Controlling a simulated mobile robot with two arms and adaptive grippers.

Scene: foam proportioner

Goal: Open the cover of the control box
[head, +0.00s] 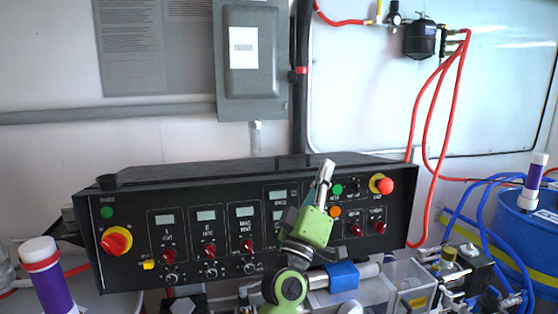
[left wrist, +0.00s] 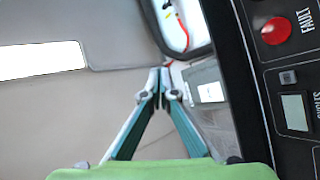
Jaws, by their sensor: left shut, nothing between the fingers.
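A black control console (head: 180,187) with displays, knobs and buttons spans the middle of the head view. A closed grey box (head: 250,85) with a white label is on the wall above it. I cannot tell from the pictures which one the task calls the control box. My left gripper (head: 327,166) points up in front of the console's right half, below and right of the grey box. Its fingers are together and empty. In the left wrist view the fingertips (left wrist: 161,80) meet, with part of the black console (left wrist: 260,85) to their right. My right gripper is not in view.
Red hoses (head: 428,150) hang right of the console. A blue drum (head: 535,235) stands at the far right. A purple-and-white cylinder (head: 50,280) is at lower left. A black vertical pipe (head: 300,90) runs beside the grey box. Fittings crowd the lower right.

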